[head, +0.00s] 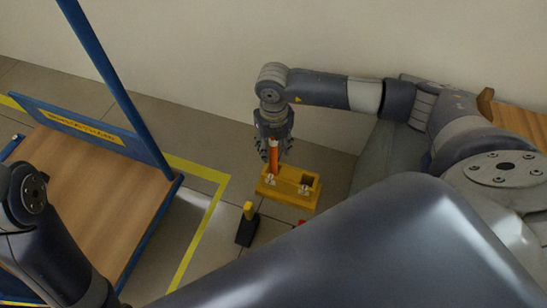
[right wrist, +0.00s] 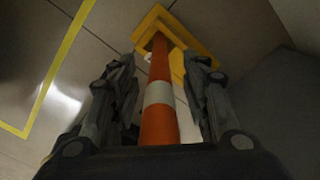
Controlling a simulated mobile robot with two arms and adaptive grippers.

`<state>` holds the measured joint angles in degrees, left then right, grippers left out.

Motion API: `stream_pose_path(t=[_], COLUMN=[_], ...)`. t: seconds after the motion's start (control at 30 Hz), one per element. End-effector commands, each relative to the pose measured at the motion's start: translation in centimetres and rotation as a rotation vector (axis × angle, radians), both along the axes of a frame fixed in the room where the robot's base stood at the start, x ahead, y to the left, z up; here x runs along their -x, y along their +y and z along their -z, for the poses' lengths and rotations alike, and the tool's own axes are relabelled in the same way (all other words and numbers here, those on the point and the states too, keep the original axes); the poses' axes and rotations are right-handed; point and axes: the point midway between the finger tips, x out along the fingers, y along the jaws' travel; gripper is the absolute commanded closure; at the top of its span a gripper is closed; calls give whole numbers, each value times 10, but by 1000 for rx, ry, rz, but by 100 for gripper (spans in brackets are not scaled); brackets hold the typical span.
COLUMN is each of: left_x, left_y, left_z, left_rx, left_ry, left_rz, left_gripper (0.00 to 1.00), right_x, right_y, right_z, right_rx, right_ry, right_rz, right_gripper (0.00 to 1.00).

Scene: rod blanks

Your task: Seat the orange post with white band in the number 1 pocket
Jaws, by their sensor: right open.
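The orange post (head: 274,160) with its white band (right wrist: 159,93) stands upright at the left pocket of a yellow block (head: 288,197). In the right wrist view the post (right wrist: 158,125) runs away from the camera, and its far end meets the yellow block (right wrist: 178,62). The block's right pocket (head: 308,180) looks dark and empty. The white marks on the block's front are too small to read. My right gripper (head: 272,150) is open around the post's upper part, with gaps on both sides. My left gripper is out of view.
A black piece with a yellow top (head: 246,226) stands on the floor left of the block. A small red thing (head: 301,222) shows partly in front of it. A blue-framed wooden cart (head: 120,185) is at left. Yellow floor tape (head: 207,228) runs between; the wall is behind.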

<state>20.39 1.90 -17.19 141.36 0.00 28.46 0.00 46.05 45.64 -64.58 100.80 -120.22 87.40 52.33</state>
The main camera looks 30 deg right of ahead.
Motion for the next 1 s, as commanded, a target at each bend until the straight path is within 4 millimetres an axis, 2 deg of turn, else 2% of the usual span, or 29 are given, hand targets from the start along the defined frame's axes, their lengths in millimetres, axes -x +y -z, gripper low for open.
stream_pose_path(t=[0.2, 0.4, 0.77, 1.0], left_x=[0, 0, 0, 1], left_y=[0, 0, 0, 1], left_z=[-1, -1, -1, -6], left_rx=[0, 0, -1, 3], left_ry=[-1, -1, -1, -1], left_rz=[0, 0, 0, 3], left_gripper=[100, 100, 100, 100], right_x=[0, 0, 0, -1], right_y=[0, 0, 0, 0], right_z=[0, 0, -1, -15], right_rx=[0, 0, -1, -2], right_ry=[0, 0, -1, -2], right_rz=[0, 0, 0, 0], right_gripper=[57, 100, 100, 100])
